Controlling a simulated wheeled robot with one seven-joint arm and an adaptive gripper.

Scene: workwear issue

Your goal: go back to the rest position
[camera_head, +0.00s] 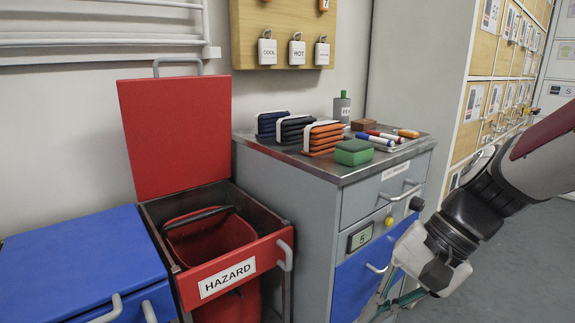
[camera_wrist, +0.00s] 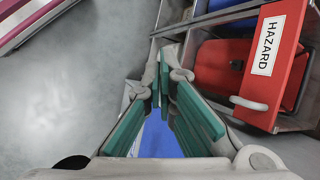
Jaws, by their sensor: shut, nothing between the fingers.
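My gripper (camera_head: 398,292) is at the lower right in the head view, in front of the blue lower drawer (camera_head: 375,262) of the grey cabinet. In the wrist view its two teal-padded fingers (camera_wrist: 166,85) come together at the tips, with nothing between them. The gripper is shut and empty. I cannot tell from these views whether its fingers touch the drawer front.
Left of the grey cabinet (camera_head: 285,205) stands the red HAZARD bin (camera_head: 262,262), its lid (camera_head: 172,130) raised, with a blue bin (camera_head: 80,255) beside it. Folded cloths, markers and a green block (camera_head: 353,152) lie on the cabinet. Open floor (camera_head: 500,270) lies to the right.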

